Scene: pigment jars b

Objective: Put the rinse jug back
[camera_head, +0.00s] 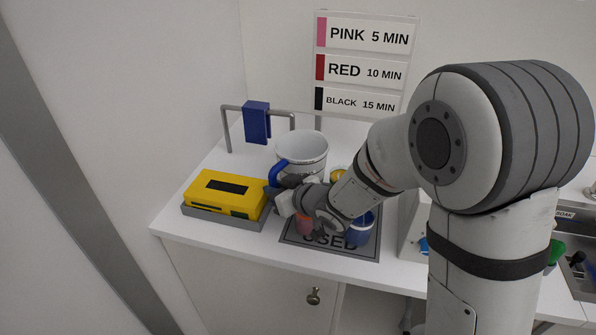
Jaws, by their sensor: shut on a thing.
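The rinse jug (301,146) is a white, wide-mouthed jug with a blue handle (279,171) on its left side. It stands upright at the back of the white counter, behind my gripper. My gripper (277,192) is at the blue handle and shut on it. My wrist and forearm cover the lower right part of the jug. I cannot tell whether the jug's base touches the counter.
A grey mat marked USED (297,246) holds a pink jar (305,225), a blue jar (360,232) and a partly hidden yellow one (338,175). A yellow box (224,194) sits on a grey tray at left. A blue cloth (257,122) hangs on a rail behind.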

